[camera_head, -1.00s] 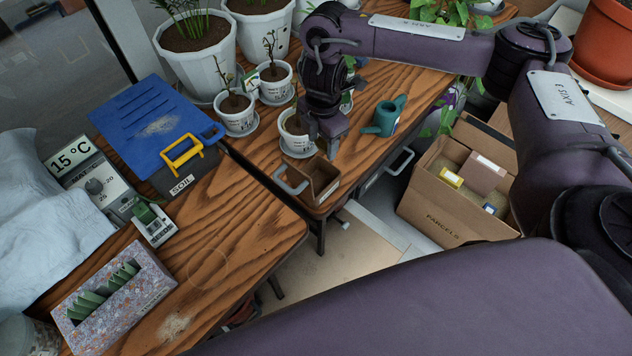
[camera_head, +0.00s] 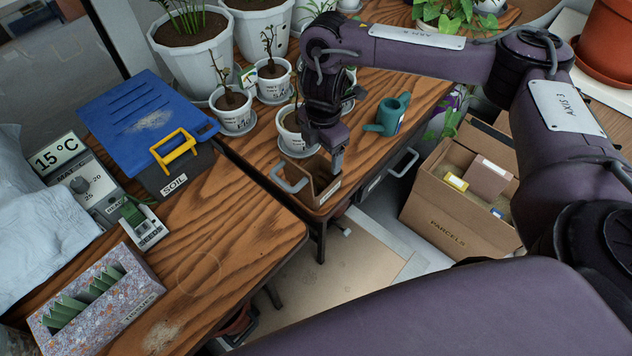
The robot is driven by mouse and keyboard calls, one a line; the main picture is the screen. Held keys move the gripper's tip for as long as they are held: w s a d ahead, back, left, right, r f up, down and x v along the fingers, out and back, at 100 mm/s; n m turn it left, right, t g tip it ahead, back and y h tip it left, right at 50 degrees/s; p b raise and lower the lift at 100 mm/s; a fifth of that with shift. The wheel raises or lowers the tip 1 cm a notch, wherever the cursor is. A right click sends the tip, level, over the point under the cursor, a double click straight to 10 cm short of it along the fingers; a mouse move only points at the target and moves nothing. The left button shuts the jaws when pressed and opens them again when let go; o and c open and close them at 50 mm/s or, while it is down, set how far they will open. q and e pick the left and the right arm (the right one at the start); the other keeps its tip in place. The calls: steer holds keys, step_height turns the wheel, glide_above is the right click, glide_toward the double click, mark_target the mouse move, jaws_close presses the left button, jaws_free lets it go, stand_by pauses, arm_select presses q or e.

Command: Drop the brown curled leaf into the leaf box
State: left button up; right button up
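The small brown box with a grey handle (camera_head: 299,186), which looks like the leaf box, stands at the front corner of the far wooden table. A pale label is on its front, too small to read. My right gripper (camera_head: 326,160) points down over the back part of this box, its fingers close to or inside the opening. I cannot tell whether it is open or shut, or whether it holds anything. I do not see the brown curled leaf; it may be hidden by the gripper or the box walls. My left gripper is not in view.
White pots with small plants (camera_head: 233,108) stand just behind the box. A teal watering can (camera_head: 388,115) is right of the gripper. A blue-lidded soil bin (camera_head: 147,125) and a speckled box (camera_head: 100,303) are at left. A parcels carton (camera_head: 440,203) is at right.

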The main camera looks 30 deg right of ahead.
step_height(320, 180, up, 8)
steer(key=p, duration=0.2)
stand_by(0.4)
steer(key=shift+f, duration=0.15)
